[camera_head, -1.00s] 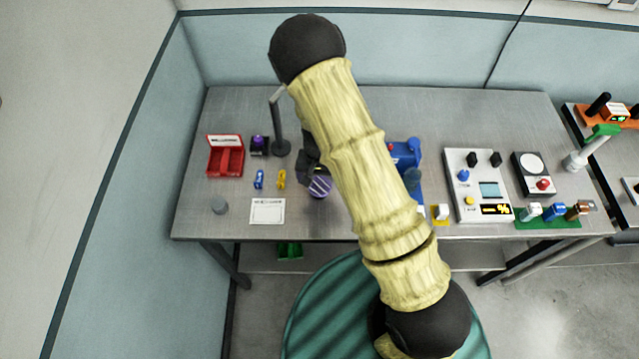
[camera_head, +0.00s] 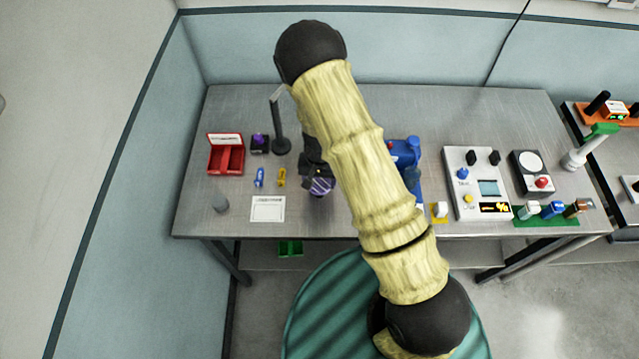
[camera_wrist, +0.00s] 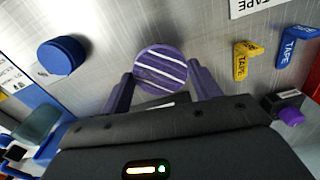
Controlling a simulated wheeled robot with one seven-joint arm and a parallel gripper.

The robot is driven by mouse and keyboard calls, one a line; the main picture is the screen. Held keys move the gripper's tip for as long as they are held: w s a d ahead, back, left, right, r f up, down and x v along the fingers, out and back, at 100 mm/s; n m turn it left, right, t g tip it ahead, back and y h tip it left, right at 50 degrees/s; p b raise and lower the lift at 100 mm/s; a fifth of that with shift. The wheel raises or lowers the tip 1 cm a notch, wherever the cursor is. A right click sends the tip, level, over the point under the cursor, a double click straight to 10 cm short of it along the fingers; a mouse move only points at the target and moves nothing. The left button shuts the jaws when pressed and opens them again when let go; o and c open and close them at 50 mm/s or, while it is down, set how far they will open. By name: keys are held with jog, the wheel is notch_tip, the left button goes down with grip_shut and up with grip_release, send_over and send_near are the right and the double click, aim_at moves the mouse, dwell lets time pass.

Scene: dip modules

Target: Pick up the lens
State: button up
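The lens appears to be the round purple piece with white stripes (camera_head: 322,187), near the front of the grey table. In the wrist view this striped disc (camera_wrist: 161,70) lies just beyond and between my fingertips. My gripper (camera_wrist: 162,84) is open, with one purple-grey finger on each side of the disc. Gaps show between the fingers and the disc, and I see no clear contact. In the head view my gripper (camera_head: 317,172) is right behind the disc and partly hidden by my arm. The disc's lower part is hidden in the wrist view.
Blue and yellow tape pieces (camera_head: 281,177), a white card (camera_head: 267,208) and a red box (camera_head: 226,160) lie to the left. A black stand (camera_head: 280,130) rises behind. A blue cylinder (camera_wrist: 62,55) is left in the wrist view. A blue device (camera_head: 404,152) stands right of my arm.

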jog(key=shift+c, duration=0.4)
jog(key=shift+r, duration=0.1)
jog(key=shift+r, duration=0.55)
notch_tip(320, 180, up, 27)
jog(key=b, duration=0.4)
jog(key=shift+f, duration=0.15)
jog(key=s+a+f+b, duration=0.2)
jog(key=a+f, duration=0.4)
jog(key=f, duration=0.3)
jog(key=s+a+f+n+b, duration=0.1)
jog(key=s+a+f+b, duration=0.1)
jog(key=a+f, duration=0.4)
notch_tip(320, 180, down, 3)
jog(key=shift+s+r, duration=0.15)
jog(key=shift+s, duration=0.7)
